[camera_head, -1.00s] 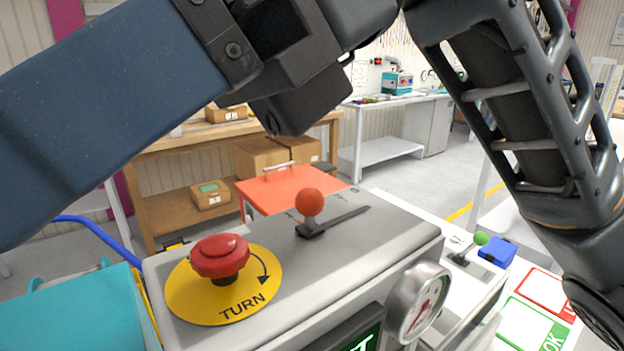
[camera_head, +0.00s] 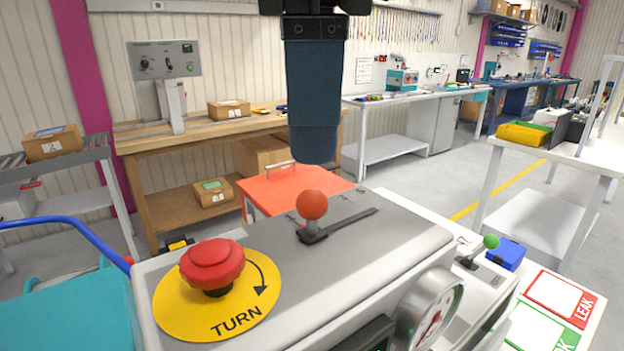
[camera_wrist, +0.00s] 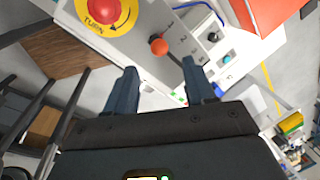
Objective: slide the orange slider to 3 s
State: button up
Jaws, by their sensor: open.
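The orange slider is a round orange ball knob (camera_head: 313,205) on a short stem, standing at the left end of a dark straight slot in the sloped grey top of a console (camera_head: 400,228). Small marks lie along the slot's far side, too small to read in the head view. In the wrist view the knob (camera_wrist: 158,46) shows ahead of my fingers, roughly between their lines, with printed numbers beside it. My gripper (camera_wrist: 160,82) is open and empty. In the head view its dark blue finger (camera_head: 314,100) points down above the knob, apart from it.
A red mushroom button (camera_head: 212,262) on a yellow TURN disc stands left of the slider. A round gauge (camera_head: 432,308) is on the console's front. A green-knobbed lever (camera_head: 490,241) and a blue box (camera_head: 505,253) lie right. An orange-red table (camera_head: 285,187) is behind.

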aim_at(311, 191)
jog(key=f, duration=0.2)
jog(key=w+f, duration=0.1)
jog(key=f, duration=0.1)
jog(key=f+p, duration=0.1)
jog(key=f, duration=0.2)
jog(key=shift+w, duration=0.15)
grip_shut()
dwell(0.3)
